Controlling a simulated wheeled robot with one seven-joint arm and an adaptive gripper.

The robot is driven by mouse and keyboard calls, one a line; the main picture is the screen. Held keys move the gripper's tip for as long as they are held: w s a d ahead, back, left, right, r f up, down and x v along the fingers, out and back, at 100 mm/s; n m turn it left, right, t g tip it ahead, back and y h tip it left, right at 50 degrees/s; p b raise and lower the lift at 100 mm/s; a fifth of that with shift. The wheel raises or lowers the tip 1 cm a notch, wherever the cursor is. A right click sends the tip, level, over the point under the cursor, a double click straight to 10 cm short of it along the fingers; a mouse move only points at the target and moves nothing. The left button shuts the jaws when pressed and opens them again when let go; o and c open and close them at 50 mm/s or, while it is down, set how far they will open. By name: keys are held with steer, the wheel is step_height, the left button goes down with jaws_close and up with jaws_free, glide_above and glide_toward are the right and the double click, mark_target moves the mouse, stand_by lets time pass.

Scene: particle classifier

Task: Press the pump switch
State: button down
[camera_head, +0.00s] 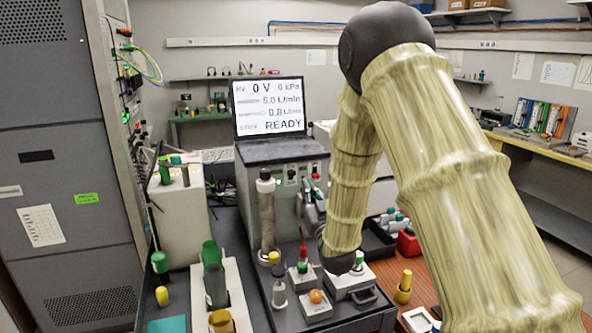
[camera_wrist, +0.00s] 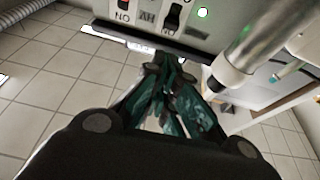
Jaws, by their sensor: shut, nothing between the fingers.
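The grey instrument box (camera_head: 262,190) stands under an open laptop screen (camera_head: 270,107) that reads 0 V, 0 kPa and READY. Its front panel fills the top of the wrist view (camera_wrist: 215,35), upside down. The labels are only partly legible, so I cannot tell which is the pump switch. My gripper (camera_wrist: 168,68) is shut and empty, its tips just short of the panel's lower edge. In the head view my gripper (camera_head: 313,208) is partly hidden by my arm.
A pale cylinder (camera_wrist: 232,72) stands close to the right of my fingers. On the bench are a green-capped box (camera_head: 350,282), an orange-button box (camera_head: 316,304) and a yellow-topped bottle (camera_head: 404,287). A tall grey cabinet (camera_head: 70,170) stands at left.

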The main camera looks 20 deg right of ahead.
mark_target(291, 162)
steer(key=p+x, duration=0.1)
steer(key=x, duration=0.2)
steer(key=p+x, duration=0.1)
steer(key=x, duration=0.2)
steer(key=a+p+x, duration=0.1)
steer(key=x, duration=0.2)
steer(key=shift+w+f, duration=0.2)
steer(key=shift+w, duration=0.05)
steer(key=shift+w+r, duration=0.1)
steer(key=shift+w, duration=0.5)
